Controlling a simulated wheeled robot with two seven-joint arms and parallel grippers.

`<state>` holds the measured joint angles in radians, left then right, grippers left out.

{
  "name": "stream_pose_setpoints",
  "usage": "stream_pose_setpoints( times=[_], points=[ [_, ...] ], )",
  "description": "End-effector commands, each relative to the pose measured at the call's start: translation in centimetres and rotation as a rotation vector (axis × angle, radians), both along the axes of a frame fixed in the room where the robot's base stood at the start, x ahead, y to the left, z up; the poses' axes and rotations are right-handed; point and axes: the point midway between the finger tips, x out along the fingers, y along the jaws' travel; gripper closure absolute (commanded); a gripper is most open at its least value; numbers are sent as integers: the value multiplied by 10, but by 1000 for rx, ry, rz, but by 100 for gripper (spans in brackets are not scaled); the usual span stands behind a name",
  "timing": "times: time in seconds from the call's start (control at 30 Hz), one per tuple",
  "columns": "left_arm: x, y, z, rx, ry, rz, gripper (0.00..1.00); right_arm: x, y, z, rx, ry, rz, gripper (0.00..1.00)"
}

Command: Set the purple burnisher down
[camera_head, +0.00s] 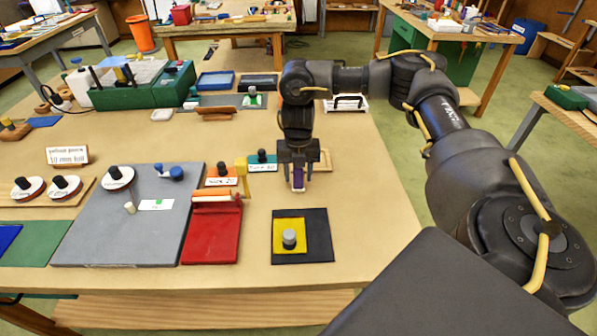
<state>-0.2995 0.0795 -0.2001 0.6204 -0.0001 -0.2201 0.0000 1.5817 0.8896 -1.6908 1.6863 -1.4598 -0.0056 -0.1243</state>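My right gripper (298,165) hangs pointing down over the right part of the wooden table (360,215). A small purple piece, the burnisher (298,179), shows between its fingers, which look closed on it. The upper part of the burnisher is hidden by the fingers. Its lower end is close to the table, and I cannot tell whether it touches. A small wooden holder (323,160) is just beside and behind the gripper. My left gripper is not in view.
A black mat with a yellow square (281,224) and grey knob (289,238) lies in front of the gripper. To the left are a teal block (262,158), an orange block (221,172), a red tray (211,235) and a grey board (130,230). The table's right side is clear.

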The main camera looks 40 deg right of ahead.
Motion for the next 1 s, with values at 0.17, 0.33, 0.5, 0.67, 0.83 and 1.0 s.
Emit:
stream_pose_setpoints(
  times=[0.17,0.33,0.5,0.67,0.83,1.0],
  points=[
    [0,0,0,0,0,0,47,0,0,0,0,0,0,51],
    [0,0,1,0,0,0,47,0,0,3,1,-1,0,51],
    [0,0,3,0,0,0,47,2,0,23,-1,-6,2,51],
    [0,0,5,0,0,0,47,2,0,55,-1,-6,1,51],
    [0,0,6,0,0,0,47,1,0,88,-1,-4,2,51],
    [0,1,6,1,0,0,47,1,0,111,0,-2,2,51]
  ],
)
